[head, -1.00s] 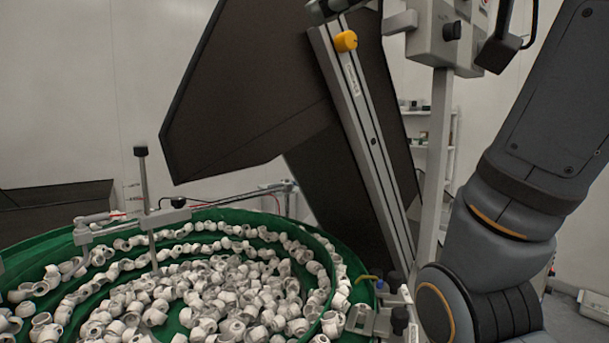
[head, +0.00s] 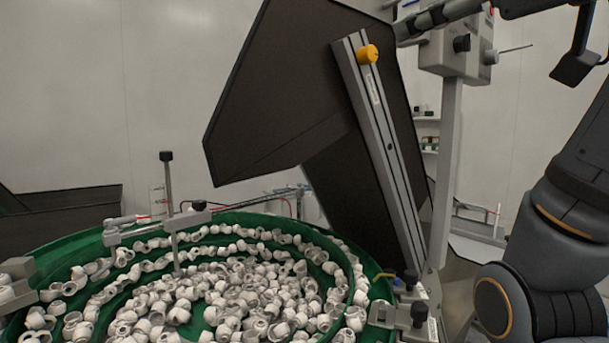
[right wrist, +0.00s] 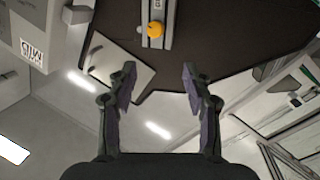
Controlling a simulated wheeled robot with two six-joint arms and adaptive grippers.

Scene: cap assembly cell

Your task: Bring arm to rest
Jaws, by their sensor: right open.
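My right gripper (right wrist: 158,85) is open in the right wrist view, with its two dark fingers apart and nothing between them. Beyond the fingers are the dark hopper panel and a yellow knob (right wrist: 156,29). In the head view my right arm comes up along the right edge. Parts of the right wrist and gripper show at the top right, in front of or close to the grey control box (head: 455,48), and are cut off by the frame. My left arm and gripper are not in view.
A green bowl feeder (head: 228,217) full of white caps fills the lower left. A dark hopper (head: 275,120) on a slanted metal rail (head: 385,150) rises behind it. A grey post (head: 449,150) carries the control box.

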